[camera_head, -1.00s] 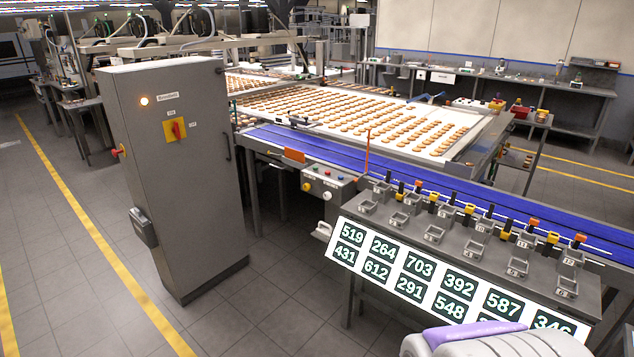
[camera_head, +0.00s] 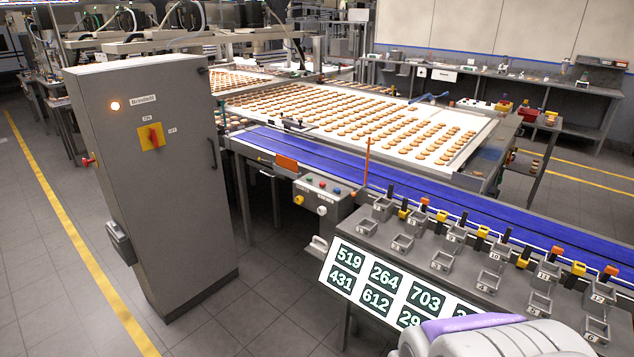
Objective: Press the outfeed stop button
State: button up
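A small grey control box (camera_head: 312,204) is fixed to the near side of the blue outfeed conveyor (camera_head: 420,187). Its top carries several small coloured buttons, among them a red one (camera_head: 309,180) and a blue one (camera_head: 337,191). Its front has a yellow knob (camera_head: 299,199) and a white knob (camera_head: 321,210). The button labels are too small to read. A rounded white and purple part of my own body shows at the bottom right. My gripper is not in view.
A tall grey cabinet (camera_head: 165,220) with a lit lamp and a red-yellow switch (camera_head: 152,137) stands at left. A bench of numbered bins (camera_head: 440,262) with a number display (camera_head: 375,290) stands at right. Biscuits lie on a white belt (camera_head: 462,135) behind. Dark floor (camera_head: 270,300) between is clear.

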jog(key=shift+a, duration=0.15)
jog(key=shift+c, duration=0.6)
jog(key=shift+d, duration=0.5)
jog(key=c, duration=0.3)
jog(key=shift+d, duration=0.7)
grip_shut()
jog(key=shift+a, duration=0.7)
